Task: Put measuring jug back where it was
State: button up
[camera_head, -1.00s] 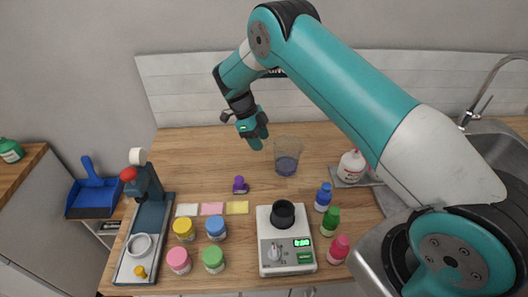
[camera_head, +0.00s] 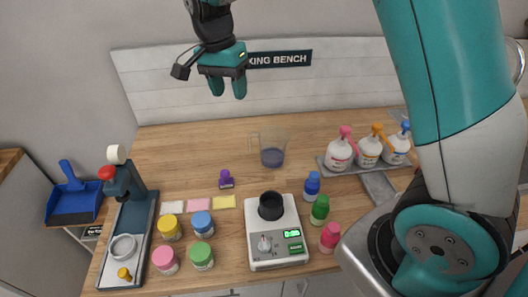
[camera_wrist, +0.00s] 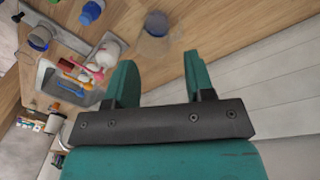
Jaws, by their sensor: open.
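The measuring jug (camera_head: 272,149) is a clear beaker-like vessel with dark purple-grey contents. It stands upright on the wooden counter towards the back, right of the purple stamp-like piece (camera_head: 226,179). It also shows in the wrist view (camera_wrist: 156,29), at the upper middle. My gripper (camera_head: 227,88) is open and empty, raised high in front of the back wall panel, above and left of the jug and well apart from it. In the wrist view the two teal fingers (camera_wrist: 157,80) are spread with nothing between them.
A scale (camera_head: 276,245) with a black cup (camera_head: 271,206) stands at the front. Coloured jars, bottles and paper notes (camera_head: 199,205) surround it. Pump bottles (camera_head: 369,152) stand on a tray at right. A dark-blue stand (camera_head: 124,240) is at left.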

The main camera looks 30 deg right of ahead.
jog(key=s+a+r+n+y, duration=0.1)
jog(key=s+a+n, duration=0.1)
jog(key=s+n, duration=0.4)
jog(key=s+a+r+n+y, duration=0.2)
jog(key=s+n, duration=0.4)
jog(key=s, duration=0.5)
jog(key=s+a+r+n+y, duration=0.1)
jog(key=s+a+n+y, duration=0.1)
jog(key=s+n, duration=0.4)
jog(key=s, duration=0.3)
jog(key=shift+s+a+r+t, duration=0.3)
jog(key=shift+a, duration=0.05)
jog(key=shift+d, duration=0.1)
